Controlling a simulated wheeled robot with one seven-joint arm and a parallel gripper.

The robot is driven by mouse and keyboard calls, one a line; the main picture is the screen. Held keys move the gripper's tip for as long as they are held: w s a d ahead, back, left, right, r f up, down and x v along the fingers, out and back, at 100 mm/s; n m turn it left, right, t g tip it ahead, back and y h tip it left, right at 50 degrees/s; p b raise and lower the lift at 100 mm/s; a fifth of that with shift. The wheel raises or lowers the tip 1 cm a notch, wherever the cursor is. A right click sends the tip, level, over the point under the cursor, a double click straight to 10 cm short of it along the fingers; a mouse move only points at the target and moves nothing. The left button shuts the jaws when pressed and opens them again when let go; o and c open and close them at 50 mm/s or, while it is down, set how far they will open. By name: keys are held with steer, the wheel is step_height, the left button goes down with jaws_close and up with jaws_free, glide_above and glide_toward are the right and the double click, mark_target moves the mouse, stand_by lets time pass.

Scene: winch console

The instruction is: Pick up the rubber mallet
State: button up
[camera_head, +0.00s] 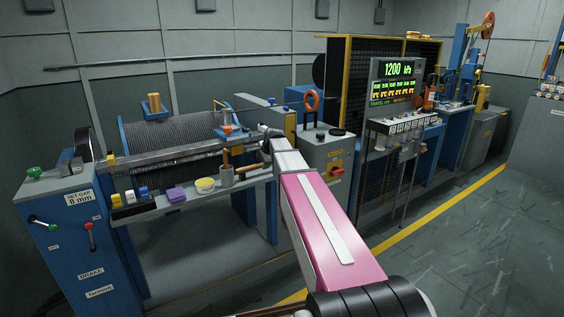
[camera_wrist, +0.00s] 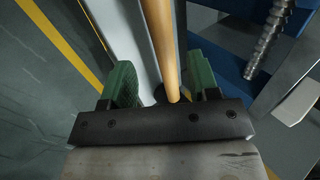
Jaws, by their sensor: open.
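In the wrist view, a pale wooden handle (camera_wrist: 160,45), which looks like the rubber mallet's, runs between the two green finger pads of my gripper (camera_wrist: 163,86). The pads stand apart on either side of it, with a gap showing at the left pad. A dark part sits at the handle's near end, mostly hidden by the gripper body. In the head view, my gripper (camera_head: 268,132) is at the right end of the narrow shelf. Wooden handles show by a grey cup there, but the mallet's head is not clear.
A ribbed winch drum (camera_head: 180,135) lies behind. A grey control box (camera_head: 328,155) stands close to the right of my gripper.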

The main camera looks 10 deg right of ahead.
mark_target(260, 166)
steer(key=x, duration=0.5)
steer(key=shift+w+a+r, duration=0.1)
steer(key=shift+w+a, duration=0.05)
steer(key=shift+w, duration=0.1)
jaws_close()
